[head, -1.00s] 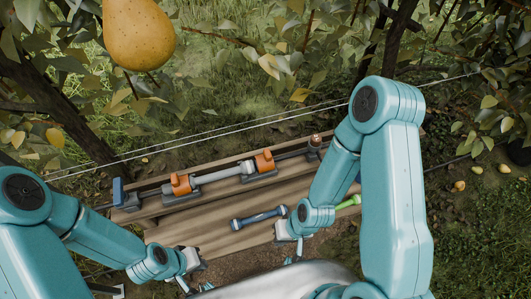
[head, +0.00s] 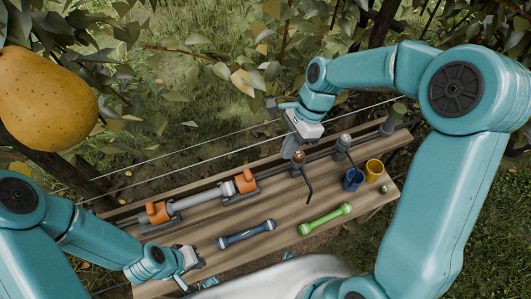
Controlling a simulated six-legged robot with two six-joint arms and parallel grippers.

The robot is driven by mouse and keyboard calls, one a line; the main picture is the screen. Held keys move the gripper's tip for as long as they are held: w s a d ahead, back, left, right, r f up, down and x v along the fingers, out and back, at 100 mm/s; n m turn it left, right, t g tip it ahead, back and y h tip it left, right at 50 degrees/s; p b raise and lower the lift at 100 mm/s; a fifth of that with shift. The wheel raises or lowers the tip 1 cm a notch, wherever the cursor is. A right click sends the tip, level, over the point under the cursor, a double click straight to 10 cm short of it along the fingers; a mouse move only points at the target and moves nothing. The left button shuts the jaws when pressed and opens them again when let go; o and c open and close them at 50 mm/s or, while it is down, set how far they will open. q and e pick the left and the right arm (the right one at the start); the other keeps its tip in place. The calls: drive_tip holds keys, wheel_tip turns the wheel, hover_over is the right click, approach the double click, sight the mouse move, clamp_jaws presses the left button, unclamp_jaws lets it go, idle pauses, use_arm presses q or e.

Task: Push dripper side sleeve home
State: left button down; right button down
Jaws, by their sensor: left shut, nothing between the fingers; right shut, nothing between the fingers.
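A dark line runs along the back of the wooden bench (head: 270,215). On it sits a fitting with a copper-brown top (head: 298,157), with a thin black bent tube hanging in front. A second grey-topped fitting (head: 344,142) stands to its right. A grey pipe (head: 200,199) lies between two orange clamps (head: 157,213). I cannot tell which part is the dripper side sleeve. My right gripper (head: 298,140) is shut and empty, just above the copper-topped fitting; contact is unclear. My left gripper (head: 190,272) is shut and empty at the bench's front left.
A blue double-ended piece (head: 246,234) and a green one (head: 325,219) lie on the bench. A blue cup (head: 352,179) and a yellow cup (head: 374,170) stand at the right. Wires run behind the bench. A pear (head: 45,98) hangs at upper left.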

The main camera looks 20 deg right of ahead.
wheel_tip(320, 180, up, 3)
drive_tip(key=w, duration=0.1)
drive_tip(key=t, duration=0.1)
approach(238, 181)
drive_tip(key=shift+d+f, duration=0.9)
drive_tip(key=shift+f, duration=1.2)
drive_tip(key=a, duration=0.3)
drive_tip(key=shift+s+a, duration=0.15)
drive_tip(key=shift+a, duration=0.25)
drive_tip(key=shift+d, duration=0.1)
